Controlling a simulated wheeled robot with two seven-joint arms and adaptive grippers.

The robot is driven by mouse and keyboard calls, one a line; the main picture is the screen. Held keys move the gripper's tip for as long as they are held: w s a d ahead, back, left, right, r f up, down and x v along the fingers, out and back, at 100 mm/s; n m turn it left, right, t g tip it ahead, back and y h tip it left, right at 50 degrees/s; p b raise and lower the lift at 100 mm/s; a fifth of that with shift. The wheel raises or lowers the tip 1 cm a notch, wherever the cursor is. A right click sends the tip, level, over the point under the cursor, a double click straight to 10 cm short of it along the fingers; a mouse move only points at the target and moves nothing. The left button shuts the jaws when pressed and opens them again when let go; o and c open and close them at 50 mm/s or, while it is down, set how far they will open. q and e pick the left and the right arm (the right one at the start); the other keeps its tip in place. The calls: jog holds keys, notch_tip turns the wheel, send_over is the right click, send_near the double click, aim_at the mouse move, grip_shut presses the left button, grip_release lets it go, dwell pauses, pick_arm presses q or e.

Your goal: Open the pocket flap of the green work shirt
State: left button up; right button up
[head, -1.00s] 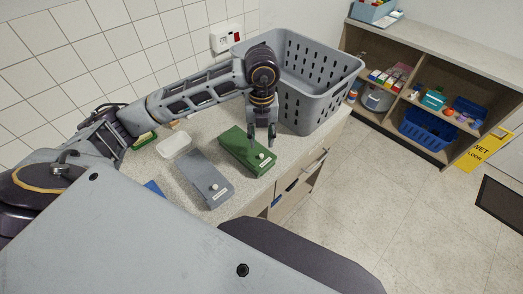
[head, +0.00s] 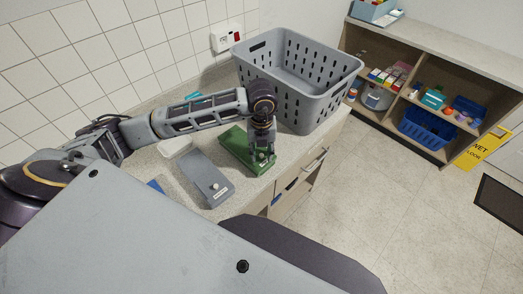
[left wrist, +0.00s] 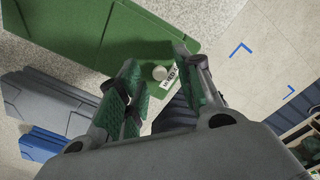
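The folded green work shirt (head: 234,146) lies on the counter in front of the basket. In the left wrist view it fills the upper left (left wrist: 60,25), with a round pale button (left wrist: 160,73) and a small white label (left wrist: 170,80) near its end. My left gripper (head: 262,154) is down over that end of the shirt. In the left wrist view its fingers (left wrist: 165,92) are apart, with the button and label showing in the gap between them and nothing gripped. I cannot tell whether the fingertips touch the cloth. My right gripper is not in view.
A grey folded shirt (head: 205,175) lies beside the green one, with a blue one (left wrist: 42,147) beyond it. A grey laundry basket (head: 325,95) stands close behind my left gripper. The counter's front edge is near.

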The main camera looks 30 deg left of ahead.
pick_arm(q)
jog(key=shift+c, duration=0.4)
grip_shut()
